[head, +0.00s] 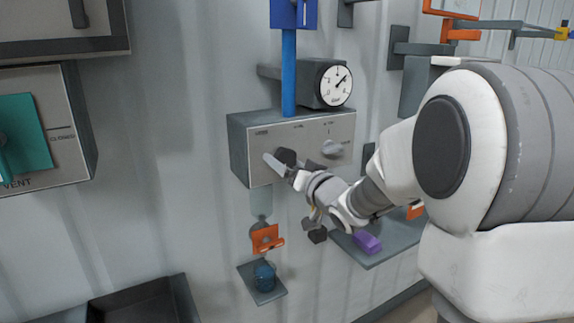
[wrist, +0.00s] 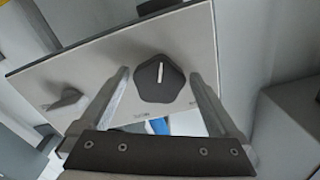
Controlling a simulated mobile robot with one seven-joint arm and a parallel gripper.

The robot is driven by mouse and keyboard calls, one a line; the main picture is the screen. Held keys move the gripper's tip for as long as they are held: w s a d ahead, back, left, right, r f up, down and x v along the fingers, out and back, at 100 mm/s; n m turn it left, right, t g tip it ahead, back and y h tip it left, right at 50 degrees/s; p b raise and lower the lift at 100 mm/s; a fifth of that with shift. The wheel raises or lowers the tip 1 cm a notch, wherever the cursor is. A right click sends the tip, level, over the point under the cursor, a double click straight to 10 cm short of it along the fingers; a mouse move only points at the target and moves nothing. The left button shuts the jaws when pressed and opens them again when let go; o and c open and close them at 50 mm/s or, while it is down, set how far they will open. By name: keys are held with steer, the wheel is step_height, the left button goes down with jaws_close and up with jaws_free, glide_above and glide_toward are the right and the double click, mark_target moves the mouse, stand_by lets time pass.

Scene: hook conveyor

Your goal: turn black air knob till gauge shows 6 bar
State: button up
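The black air knob (head: 286,155) is on the front of a grey control box (head: 245,130) on the wall. In the wrist view the knob (wrist: 152,88) is five-sided with a white mark. My gripper (head: 289,163) is at the knob, also in the wrist view (wrist: 160,72). Its fingers are apart, one on each side of the knob, with a narrow gap seeming to show at each side. I cannot tell for sure whether they touch it. The round white gauge (head: 336,86) is above the box. Its needle points up and right; the numbers are too small to read.
A grey lever-like knob (head: 331,147) is on the same panel, right of the black knob. A blue pipe (head: 289,75) runs up from the box. Below are an orange hook (head: 267,239), a blue object (head: 265,275) and a shelf with a purple block (head: 367,242).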

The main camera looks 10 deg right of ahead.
steer(key=v, duration=1.7)
steer(key=shift+s, duration=0.2)
steer(key=s+a+f+g+h+p, duration=0.1)
steer(key=s+a+g+h+p, duration=0.1)
steer(key=s+g, duration=0.3)
steer(key=s+a+f+g+h+p, duration=0.2)
steer(key=s+g, duration=0.4)
steer(key=s, duration=0.7)
steer(key=shift+s+a+n+g+h, duration=0.35)
steer(key=shift+a+h, duration=0.25)
steer(key=shift+h, duration=0.2)
